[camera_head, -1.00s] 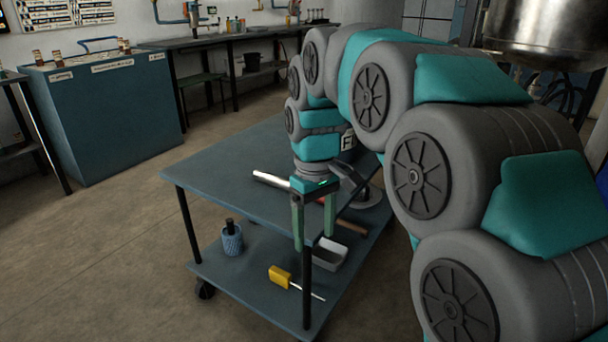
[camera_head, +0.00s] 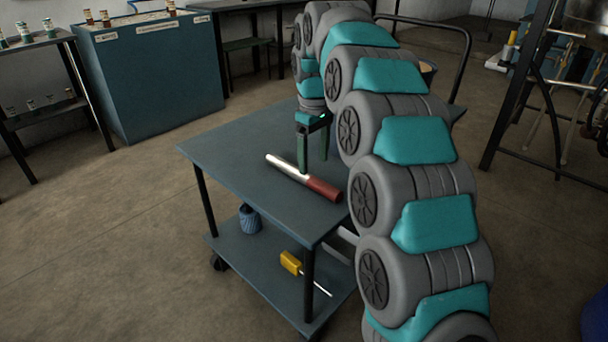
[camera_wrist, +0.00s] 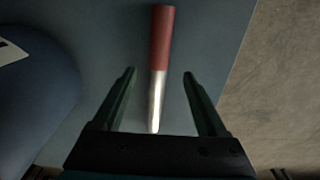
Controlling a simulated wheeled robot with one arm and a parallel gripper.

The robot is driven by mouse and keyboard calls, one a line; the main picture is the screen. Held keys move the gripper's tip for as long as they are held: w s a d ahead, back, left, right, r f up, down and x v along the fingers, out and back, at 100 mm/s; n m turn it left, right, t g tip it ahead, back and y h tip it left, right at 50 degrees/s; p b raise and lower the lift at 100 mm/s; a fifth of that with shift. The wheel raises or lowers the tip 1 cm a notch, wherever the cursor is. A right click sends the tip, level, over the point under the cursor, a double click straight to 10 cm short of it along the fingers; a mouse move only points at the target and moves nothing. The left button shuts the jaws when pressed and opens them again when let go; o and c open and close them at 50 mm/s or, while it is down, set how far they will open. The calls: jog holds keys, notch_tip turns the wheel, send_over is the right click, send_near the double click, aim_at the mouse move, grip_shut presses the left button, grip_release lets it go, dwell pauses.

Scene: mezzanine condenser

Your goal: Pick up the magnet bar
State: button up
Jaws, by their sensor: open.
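The magnet bar (camera_head: 303,177) is a rod with a shiny silver half and a red half, lying flat on the top of a blue-grey cart (camera_head: 225,145). Its red end is toward the cart's near right edge. My gripper (camera_head: 313,168) is open and points down beside the bar, on its far side in the head view. In the wrist view the bar (camera_wrist: 160,60) runs away from between the fingers of my gripper (camera_wrist: 160,75), silver end nearest, red end farther off. The fingers stand clear of it on both sides; I cannot tell the height gap.
The cart's lower shelf (camera_head: 262,268) holds a blue cup (camera_head: 249,220) and a yellow-handled tool (camera_head: 291,263). A black push handle (camera_head: 467,50) rises at the cart's far side. A large blue cabinet (camera_head: 155,75) stands behind left. The cart top left of the bar is clear.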

aim_at(316, 179)
jog(key=shift+s+d+f+p, duration=0.1)
jog(key=shift+d+f+p, duration=0.05)
jog(key=shift+f, duration=1.4)
jog(key=shift+d+f+p, duration=0.15)
jog(key=shift+f, duration=1.4)
grip_shut()
